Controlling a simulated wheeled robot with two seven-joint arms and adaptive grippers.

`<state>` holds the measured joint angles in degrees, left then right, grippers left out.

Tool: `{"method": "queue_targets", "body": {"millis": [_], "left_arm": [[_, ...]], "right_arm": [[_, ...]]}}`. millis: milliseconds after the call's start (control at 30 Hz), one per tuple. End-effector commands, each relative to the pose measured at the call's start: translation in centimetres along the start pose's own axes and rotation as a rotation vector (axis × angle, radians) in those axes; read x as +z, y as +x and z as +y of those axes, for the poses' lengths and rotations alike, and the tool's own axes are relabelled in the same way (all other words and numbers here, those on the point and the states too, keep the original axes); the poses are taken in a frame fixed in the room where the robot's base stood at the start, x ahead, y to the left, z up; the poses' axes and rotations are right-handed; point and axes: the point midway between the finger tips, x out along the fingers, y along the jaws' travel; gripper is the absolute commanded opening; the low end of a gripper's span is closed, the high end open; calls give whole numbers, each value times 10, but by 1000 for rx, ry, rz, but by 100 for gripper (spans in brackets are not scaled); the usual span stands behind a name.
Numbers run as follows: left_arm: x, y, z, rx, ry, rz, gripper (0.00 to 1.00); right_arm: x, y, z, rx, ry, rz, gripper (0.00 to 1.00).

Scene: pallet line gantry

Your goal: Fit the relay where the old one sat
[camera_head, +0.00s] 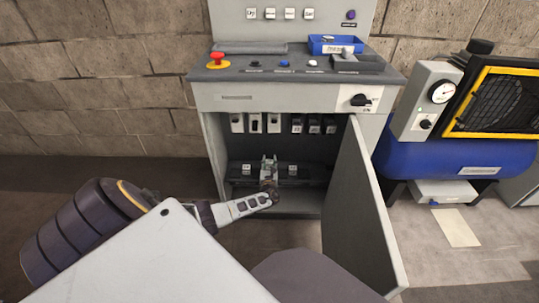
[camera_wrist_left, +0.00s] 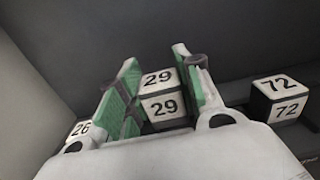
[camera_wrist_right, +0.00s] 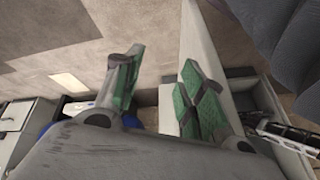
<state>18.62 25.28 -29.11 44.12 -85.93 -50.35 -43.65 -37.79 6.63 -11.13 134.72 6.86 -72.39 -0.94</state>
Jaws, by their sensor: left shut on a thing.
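A relay marked 29 (camera_wrist_left: 162,108) is a black block with white faces, between the fingers of my left gripper (camera_wrist_left: 157,62). In the head view my left gripper (camera_head: 268,163) reaches into the open cabinet (camera_head: 212,165), at the lower row. A relay marked 26 (camera_wrist_left: 78,130) is to its left and a relay marked 72 (camera_wrist_left: 279,100) to its right, both apart from the held one. The underside of relay 29 is hidden, so I cannot tell whether it is seated. My right gripper (camera_wrist_right: 160,85) is open and empty, outside the cabinet.
The cabinet door (camera_head: 365,210) stands open to the right. Several switches (camera_head: 255,124) line the upper row inside. A blue bin (camera_head: 336,44) and a red button (camera_head: 217,58) are on the top. A blue compressor (camera_head: 430,158) stands right. The floor left is clear.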

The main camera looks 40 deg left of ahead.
Motion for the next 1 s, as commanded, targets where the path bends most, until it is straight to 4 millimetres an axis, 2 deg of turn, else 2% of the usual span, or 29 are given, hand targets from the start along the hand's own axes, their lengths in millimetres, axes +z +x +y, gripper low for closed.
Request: {"method": "queue_targets", "body": {"millis": [167, 233, 533, 1000], "left_arm": [[-10, 0, 0, 0, 0, 1, 11], [-15, 0, -1, 0, -1, 1, 11], [-37, 0, 0, 0, 0, 0, 11], [-41, 0, 0, 0, 0, 0, 11]], "right_arm": [[-1, 10, 0, -9, 4, 24, 40], [9, 22, -2, -20, 13, 26, 40], [16, 53, -4, -50, 36, 89, 40], [16, 58, -5, -56, 43, 107, 40]]}}
